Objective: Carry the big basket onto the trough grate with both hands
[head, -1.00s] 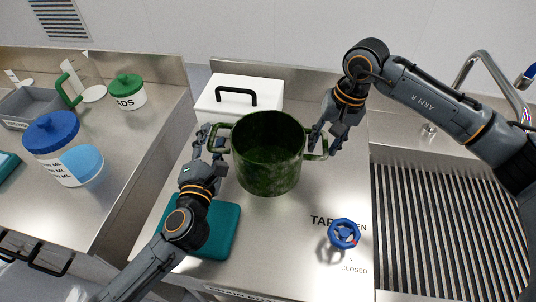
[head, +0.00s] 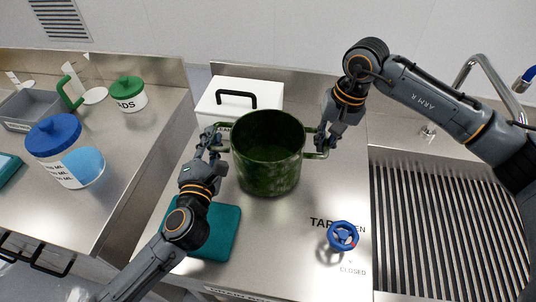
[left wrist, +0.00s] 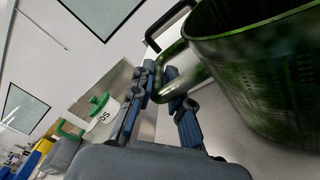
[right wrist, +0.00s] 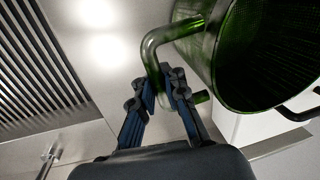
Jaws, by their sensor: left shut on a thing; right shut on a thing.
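The big basket (head: 268,172) is a dark green, perforated pot with a loop handle on each side. It is upright over the steel counter left of the sink; I cannot tell whether its base touches the counter. My left gripper (head: 212,143) is shut on its left handle, also seen in the left wrist view (left wrist: 165,82). My right gripper (head: 321,140) is shut on its right handle, also seen in the right wrist view (right wrist: 168,88). The trough grate (head: 445,235), dark slats in a steel sink, lies to the right and is empty.
A white box (head: 240,94) with a black handle stands behind the basket. A teal mat (head: 222,232) lies in front left. A blue tap wheel (head: 342,236) stands between basket and trough. A faucet (head: 470,65) rises behind the trough. A blue-lidded jar (head: 62,150) stands on the left counter.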

